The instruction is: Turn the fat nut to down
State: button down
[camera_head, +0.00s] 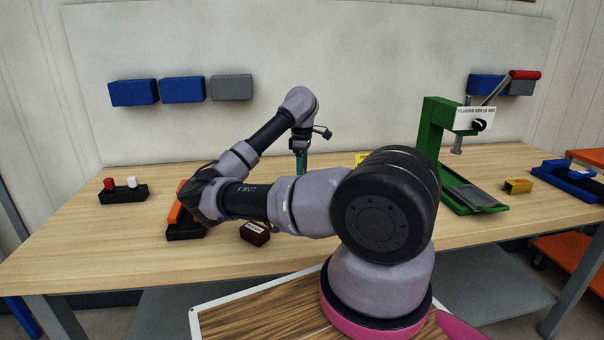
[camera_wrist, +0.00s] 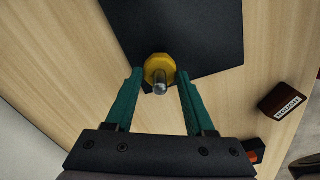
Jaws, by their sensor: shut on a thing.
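A thick yellow nut (camera_wrist: 153,66) with a silver bolt or stud (camera_wrist: 160,88) through its middle shows in the wrist view, at the edge of a black plate (camera_wrist: 205,40). The green fingers of my gripper (camera_wrist: 160,74) are shut on the nut, one on each side. The stud's end faces the wrist camera. In the head view my gripper (camera_head: 301,161) points down over the table's middle. The nut cannot be made out there, and my arm covers much of that area.
A dark box labelled "HOLDER" or similar (camera_wrist: 283,99) lies right of the gripper on the wooden table (camera_head: 110,240). A green press (camera_head: 432,130) stands at the right. A black block with red and white knobs (camera_head: 123,194) and an orange-black object (camera_head: 182,231) sit at the left.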

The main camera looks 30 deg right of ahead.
jog(key=shift+r, duration=0.1)
dwell(0.3)
jog(key=shift+c, duration=1.3)
grip_release()
notch_tip(320, 180, up, 11)
jog(key=shift+f, duration=0.1)
